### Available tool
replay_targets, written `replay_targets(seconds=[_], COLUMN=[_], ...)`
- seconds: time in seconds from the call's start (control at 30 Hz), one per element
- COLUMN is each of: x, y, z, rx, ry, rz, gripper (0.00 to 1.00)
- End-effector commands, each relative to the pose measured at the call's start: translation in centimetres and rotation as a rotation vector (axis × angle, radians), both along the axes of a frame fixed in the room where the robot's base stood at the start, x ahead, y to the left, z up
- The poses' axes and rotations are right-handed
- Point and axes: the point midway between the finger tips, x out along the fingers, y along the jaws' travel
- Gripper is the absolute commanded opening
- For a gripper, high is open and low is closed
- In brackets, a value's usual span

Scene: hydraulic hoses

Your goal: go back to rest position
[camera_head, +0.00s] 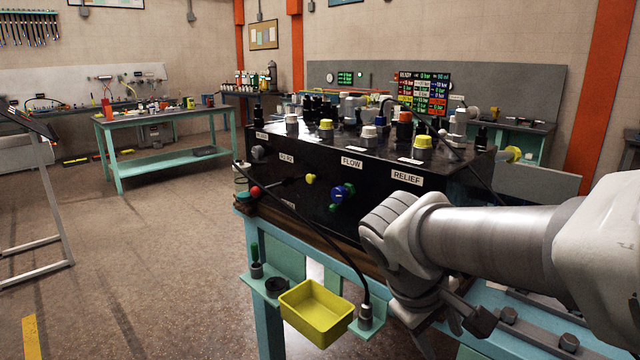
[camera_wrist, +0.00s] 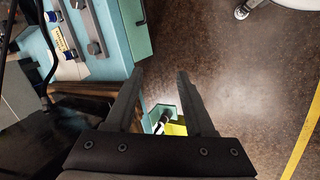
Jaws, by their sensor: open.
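My gripper (camera_wrist: 158,72) is open in the wrist view, with its two dark fingers apart and nothing between the tips. A yellow tray (camera_wrist: 176,129) shows beyond the gap near the finger bases. In the head view my arm reaches in from the right, and its wrist is in front of the lower right of the black hydraulic unit (camera_head: 330,205). The wrist hides part of that unit and the bench below. The fingers are hard to make out there.
The yellow tray (camera_head: 318,308) hangs at the front of the turquoise bench (camera_head: 268,325), beside a black hose (camera_head: 364,270) ending in a fitting. Valves and labelled knobs crowd the unit. Open floor (camera_head: 150,260) lies left. Another turquoise table (camera_head: 165,118) stands farther back.

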Motion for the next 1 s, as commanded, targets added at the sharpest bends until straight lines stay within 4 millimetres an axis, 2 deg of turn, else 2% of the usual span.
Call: replay_targets(seconds=[0.03,0.2,0.4,0.57,0.6,1.0], x=[-1.3,-5.0,-7.8,-9.3,-9.1,-9.1], y=[-0.2,0.6,2.0,3.0,3.1,3.1], z=[0.2,0.6,1.0,1.4,3.3,12.0], rx=[0.064,0.272,0.464,0.581,0.581,0.575], ry=[-0.030,-0.134,-0.267,-0.374,-0.366,-0.359], rz=[-0.041,-0.157,-0.270,-0.344,-0.341,-0.336], gripper=[0.54,0.54,0.54,0.54,0.54,0.54])
